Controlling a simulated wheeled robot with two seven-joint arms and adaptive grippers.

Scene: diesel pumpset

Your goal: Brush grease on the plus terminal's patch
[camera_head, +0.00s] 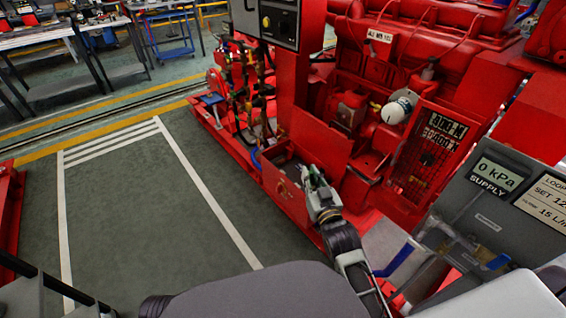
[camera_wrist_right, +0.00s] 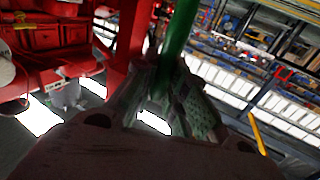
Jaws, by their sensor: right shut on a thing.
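My right gripper (camera_head: 316,184) reaches in over an open red box (camera_head: 290,200) at the foot of the red pumpset. In the right wrist view its two fingers (camera_wrist_right: 168,88) are closed around a green handle (camera_wrist_right: 182,30), which looks like the brush. The brush's bristle end is out of sight in that view and too small to tell in the head view. The dark inside of the box (camera_head: 277,157) shows just left of the gripper. The plus terminal and its patch cannot be made out. My left gripper is not in view.
The red engine (camera_head: 380,100) stands behind and right of the gripper. A grey supply unit (camera_head: 490,215) is at the right. The marked floor (camera_head: 130,210) at left is clear.

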